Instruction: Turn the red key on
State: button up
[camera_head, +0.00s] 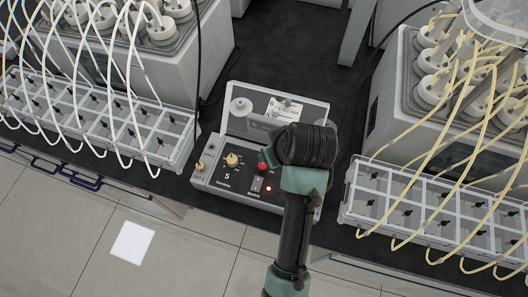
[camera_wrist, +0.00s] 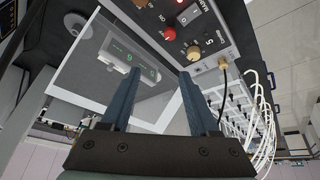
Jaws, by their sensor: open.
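The red key (camera_head: 263,166) is a small red knob on the dark front panel of a grey control box (camera_head: 225,180). In the wrist view the red key (camera_wrist: 169,33) shows upside down, beside a white ON label. My gripper (camera_wrist: 160,73) is open and empty, its two blue fingers apart, with the red key beyond the tips and not between them. I cannot tell the key's exact angle.
A clear-lidded unit (camera_head: 290,105) stands behind. Racks with white tubes (camera_head: 95,120) and yellow tubes (camera_head: 440,215) flank the box.

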aim_at(263, 166)
jog(key=shift+g, duration=0.4)
jog(key=x, duration=0.4)
jog(key=s+p+x, duration=0.1)
jog(key=x, duration=0.4)
jog(key=s+x, duration=0.1)
jog(key=x, duration=0.4)
jog(key=shift+a+f, duration=0.2)
jog(key=shift+f, duration=0.15)
grip_shut()
